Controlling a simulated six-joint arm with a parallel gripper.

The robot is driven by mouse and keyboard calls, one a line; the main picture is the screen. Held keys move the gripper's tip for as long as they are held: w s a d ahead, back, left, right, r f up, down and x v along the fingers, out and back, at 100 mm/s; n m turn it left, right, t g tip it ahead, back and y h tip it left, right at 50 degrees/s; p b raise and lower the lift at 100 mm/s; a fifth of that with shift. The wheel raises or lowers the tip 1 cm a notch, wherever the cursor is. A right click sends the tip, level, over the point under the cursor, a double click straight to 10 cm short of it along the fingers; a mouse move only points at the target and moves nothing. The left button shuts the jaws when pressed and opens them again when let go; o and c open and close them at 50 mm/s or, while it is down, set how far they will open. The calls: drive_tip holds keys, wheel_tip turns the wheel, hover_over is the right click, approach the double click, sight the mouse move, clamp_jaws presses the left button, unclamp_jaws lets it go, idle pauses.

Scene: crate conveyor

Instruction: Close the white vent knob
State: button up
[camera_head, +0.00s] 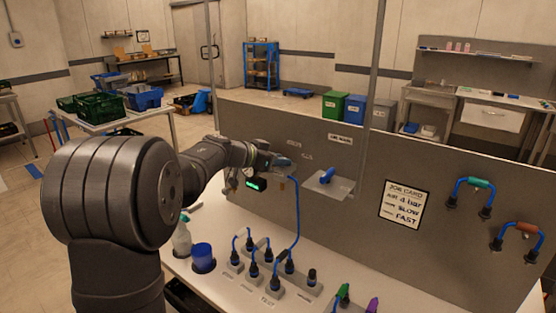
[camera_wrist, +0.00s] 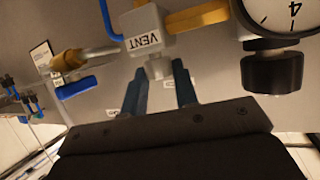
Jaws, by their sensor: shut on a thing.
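In the wrist view a pale block with a VENT label (camera_wrist: 143,42) sits at the top middle. The white vent knob (camera_wrist: 158,69) sticks out of it towards my gripper (camera_wrist: 160,88). The two dark blue fingers stand on either side of the knob, shut on it. Part of the knob is hidden between the fingers, and I cannot tell how far it is turned.
A gauge (camera_wrist: 280,14) with a black knob (camera_wrist: 272,72) is close on the right in the wrist view. A blue handle (camera_wrist: 76,87) is on the left. In the head view a job card (camera_head: 403,204) is on the panel (camera_head: 360,180), and several plugs and a blue cup (camera_head: 203,254) stand below.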

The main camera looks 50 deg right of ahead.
drive_tip(key=n+t, duration=0.3)
drive_tip(key=t, duration=0.1)
drive_tip(key=shift+s+n+h, duration=0.3)
drive_tip(key=shift+s, duration=0.05)
drive_tip(key=shift+n+t, duration=0.9)
drive_tip(key=shift+t, duration=0.2)
drive_tip(key=shift+n+t, duration=0.8)
drive_tip(key=shift+t, duration=0.1)
drive_tip(key=o, duration=1)
drive_tip(key=r+v, duration=0.1)
drive_tip(key=v, duration=1.6)
drive_tip(key=shift+s, duration=0.1)
